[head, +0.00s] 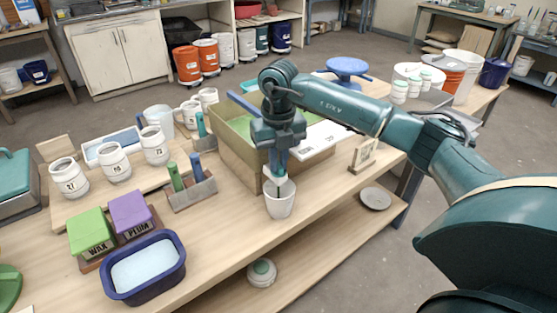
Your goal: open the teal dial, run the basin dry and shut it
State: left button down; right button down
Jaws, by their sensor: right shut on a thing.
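The olive-walled basin (238,163) stands mid-bench, with green at its bottom and a white sheet over its right part. My right gripper (277,172) points down at the basin's front right side. It is shut on a small teal piece that looks like the teal dial (281,181), mostly hidden by the fingers. A white part (269,187) shows beside it. A white cup (279,203) stands upright directly below. I cannot see into the cup well enough to tell its fill. My left gripper is out of view.
A rack (192,195) with green and blue handles stands left of the cup. A navy tub (178,268) of pale liquid is at front left, near green and purple blocks. A sign (362,155) and a blue wheel (348,67) are to the right. The bench's front edge is close.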

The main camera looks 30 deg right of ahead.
jog(key=shift+n, duration=0.3)
dwell(0.4)
jog(key=c, duration=1.5)
grip_release()
